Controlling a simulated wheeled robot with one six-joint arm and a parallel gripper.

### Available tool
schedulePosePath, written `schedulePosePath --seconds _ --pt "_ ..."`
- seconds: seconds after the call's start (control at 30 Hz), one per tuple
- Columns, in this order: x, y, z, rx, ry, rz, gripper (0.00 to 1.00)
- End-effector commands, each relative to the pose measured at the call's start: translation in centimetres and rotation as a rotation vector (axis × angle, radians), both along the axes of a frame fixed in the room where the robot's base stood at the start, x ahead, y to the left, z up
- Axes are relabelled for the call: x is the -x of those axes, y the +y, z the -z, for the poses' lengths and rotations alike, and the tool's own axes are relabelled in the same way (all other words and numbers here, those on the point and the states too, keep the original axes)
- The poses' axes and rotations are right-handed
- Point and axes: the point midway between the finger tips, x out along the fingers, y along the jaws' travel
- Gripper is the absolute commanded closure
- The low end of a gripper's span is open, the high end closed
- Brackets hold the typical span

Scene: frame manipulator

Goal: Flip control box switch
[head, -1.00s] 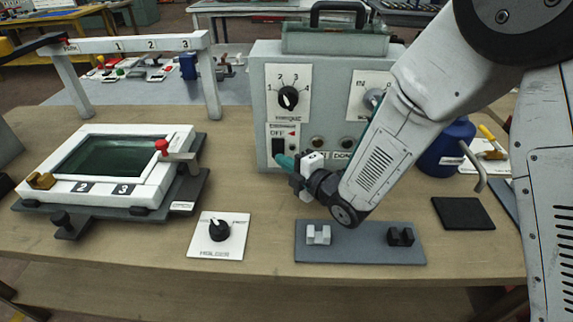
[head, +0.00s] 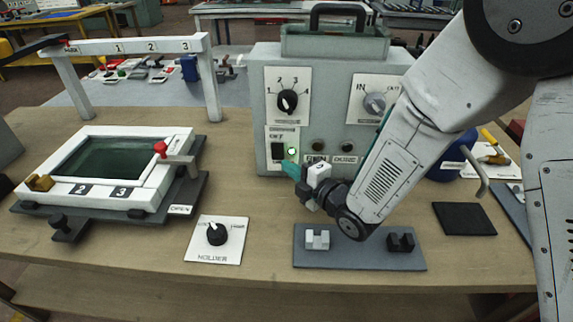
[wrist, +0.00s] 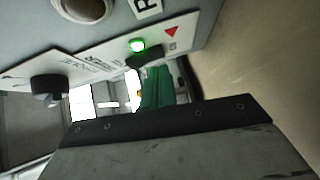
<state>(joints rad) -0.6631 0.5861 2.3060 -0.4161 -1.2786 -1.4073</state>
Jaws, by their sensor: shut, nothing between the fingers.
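The control box (head: 345,85) is a grey-green case with a top handle at the back of the bench. Its black rocker switch (head: 277,151) sits on a white label plate at the lower left, with a green lamp (head: 291,151) lit beside it. My gripper (head: 289,167), with teal fingertips, is shut and empty, just right of and below the switch and close to the panel. In the wrist view the green fingers (wrist: 157,88) reach up to the plate near the lit lamp (wrist: 137,46). A dark piece at the fingertips partly hides what lies there; I cannot tell if they touch.
The box also bears a black dial (head: 287,101) and a grey knob (head: 375,103). A white framed unit (head: 150,190) stands left. A blue container (head: 450,160) stands right.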

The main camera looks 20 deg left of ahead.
Motion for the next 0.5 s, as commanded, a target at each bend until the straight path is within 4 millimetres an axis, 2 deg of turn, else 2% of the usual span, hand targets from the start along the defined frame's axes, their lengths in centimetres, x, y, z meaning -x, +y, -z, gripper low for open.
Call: schedulePosePath --seconds 0.1,0.23,0.5 --pt "1.1 -2.0 -0.2 0.001 0.000 0.002 1.00" --pt "1.9 -3.6 -0.3 0.000 -0.001 0.002 1.00" --pt "2.7 -4.6 -0.4 0.000 -0.001 0.000 1.00"
